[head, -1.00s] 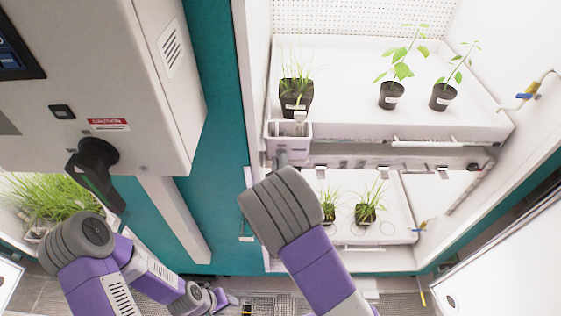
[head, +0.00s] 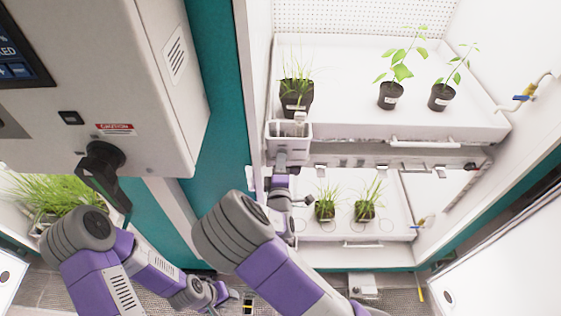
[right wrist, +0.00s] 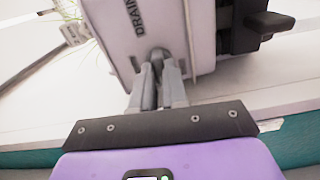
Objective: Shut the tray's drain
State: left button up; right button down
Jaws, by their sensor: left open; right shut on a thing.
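The upper tray (head: 345,100) is white and carries several potted plants. At its front left corner is a white drain box (head: 290,154); in the right wrist view the box (right wrist: 135,25) shows the word DRAIN. My right gripper (head: 287,168) is just below the box's front. In the right wrist view its fingers (right wrist: 158,72) are shut on a small dark grey drain lever (right wrist: 157,54) against the box face. The lever is mostly hidden by the fingers. My left gripper (head: 234,298) is low, near the floor and far from the tray; its fingers are too small to make out.
A black part (right wrist: 262,28) juts from the box's right side in the right wrist view. A lower tray (head: 390,222) with two grass pots is below. A grey cabinet (head: 140,60) with a black handle (head: 100,165) stands at left.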

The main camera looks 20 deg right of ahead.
jog(key=shift+n, duration=0.5)
jog(key=c, duration=1.1)
grip_release()
jog(key=shift+c, duration=0.2)
jog(key=v, duration=0.7)
jog(key=shift+s+b, duration=0.3)
jog(key=shift+b, duration=0.15)
